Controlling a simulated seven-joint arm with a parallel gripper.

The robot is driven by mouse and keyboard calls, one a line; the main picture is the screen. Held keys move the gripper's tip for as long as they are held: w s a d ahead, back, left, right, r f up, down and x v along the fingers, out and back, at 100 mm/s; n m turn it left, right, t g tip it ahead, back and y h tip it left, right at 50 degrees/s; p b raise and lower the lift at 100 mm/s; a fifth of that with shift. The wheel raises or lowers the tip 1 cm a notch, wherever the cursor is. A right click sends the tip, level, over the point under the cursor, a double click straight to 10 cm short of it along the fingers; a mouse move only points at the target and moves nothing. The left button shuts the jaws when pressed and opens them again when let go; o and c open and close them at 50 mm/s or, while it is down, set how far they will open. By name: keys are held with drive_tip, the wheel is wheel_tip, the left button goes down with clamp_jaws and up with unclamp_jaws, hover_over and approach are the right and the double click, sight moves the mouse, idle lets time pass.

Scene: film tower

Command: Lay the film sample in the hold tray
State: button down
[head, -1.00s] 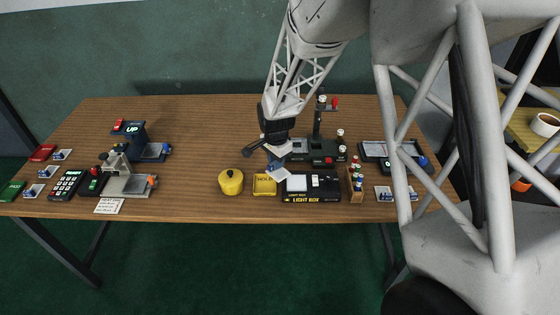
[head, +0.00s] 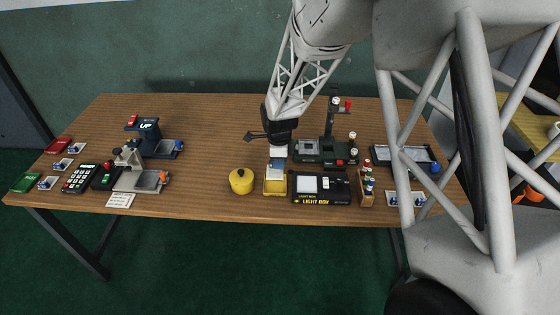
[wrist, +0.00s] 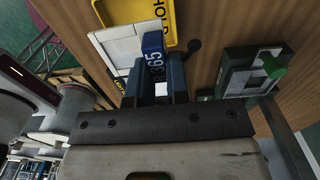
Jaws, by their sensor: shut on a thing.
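The film sample (head: 276,172) is a pale plate with a blue tab. My gripper (head: 277,155) is shut on its tab. In the wrist view the blue tab, with white lettering, is between the fingers (wrist: 155,80), and the pale plate (wrist: 115,48) extends beyond them. The yellow hold tray (head: 275,188) lies directly below the sample in the head view. In the wrist view the yellow tray (wrist: 165,12) shows past the plate, which overlaps its edge. I cannot tell whether the plate touches the tray.
A dark green device with a post (head: 318,150) stands behind. Bare tabletop lies left of the pot.

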sight(279, 172)
drive_tip(key=shift+f, duration=0.2)
idle(0.3)
drive_tip(key=shift+f, duration=2.5)
drive_tip(key=shift+f, duration=0.25)
drive_tip(key=shift+c, duration=2.3)
unclamp_jaws()
drive_tip(key=shift+r, duration=0.15)
drive_tip(key=shift+r, duration=3.35)
